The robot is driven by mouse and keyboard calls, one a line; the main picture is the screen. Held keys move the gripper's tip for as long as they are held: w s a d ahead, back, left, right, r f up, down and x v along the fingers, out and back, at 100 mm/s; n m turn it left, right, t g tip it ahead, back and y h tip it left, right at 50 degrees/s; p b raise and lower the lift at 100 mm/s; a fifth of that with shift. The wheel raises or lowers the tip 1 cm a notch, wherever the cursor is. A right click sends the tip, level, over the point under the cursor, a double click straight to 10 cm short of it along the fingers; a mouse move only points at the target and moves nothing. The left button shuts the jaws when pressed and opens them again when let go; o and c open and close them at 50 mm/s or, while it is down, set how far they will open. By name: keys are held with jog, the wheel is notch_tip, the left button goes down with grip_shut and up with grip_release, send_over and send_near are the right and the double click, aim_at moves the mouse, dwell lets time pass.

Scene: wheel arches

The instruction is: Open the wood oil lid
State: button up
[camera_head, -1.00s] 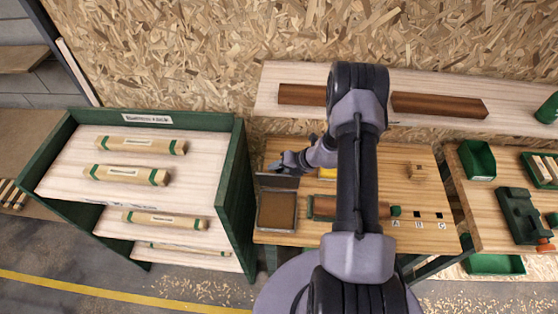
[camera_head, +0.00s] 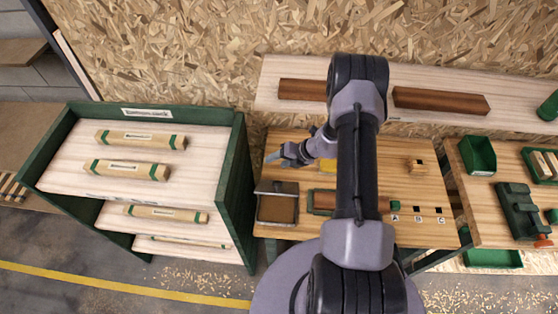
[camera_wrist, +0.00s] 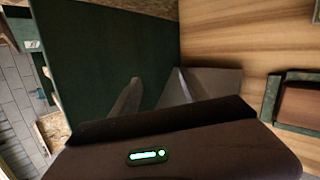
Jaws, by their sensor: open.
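The wood oil box (camera_head: 277,222) stands at the front left of the wooden workbench, with a brown surface showing inside its open top. Its dark lid (camera_head: 286,186) is raised along the back edge, with a pale edge line across it; its exact angle is hard to tell. My gripper (camera_head: 273,156) is open and empty, behind and above the lid. In the wrist view, the two grey fingertips (camera_wrist: 158,88) are spread apart with nothing between them. A grey panel beside the right finger cannot be identified for sure.
A green-sided shelf (camera_head: 232,185) with several wrapped rolls stands close on the left. A green-framed tray (camera_head: 322,213) lies right of the box, partly behind my arm. A yellow item (camera_head: 328,166) and a wooden block (camera_head: 416,166) sit on the bench.

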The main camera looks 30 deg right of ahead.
jog(key=v, duration=0.7)
jog(key=shift+r, duration=0.2)
jog(key=shift+s+d, duration=0.2)
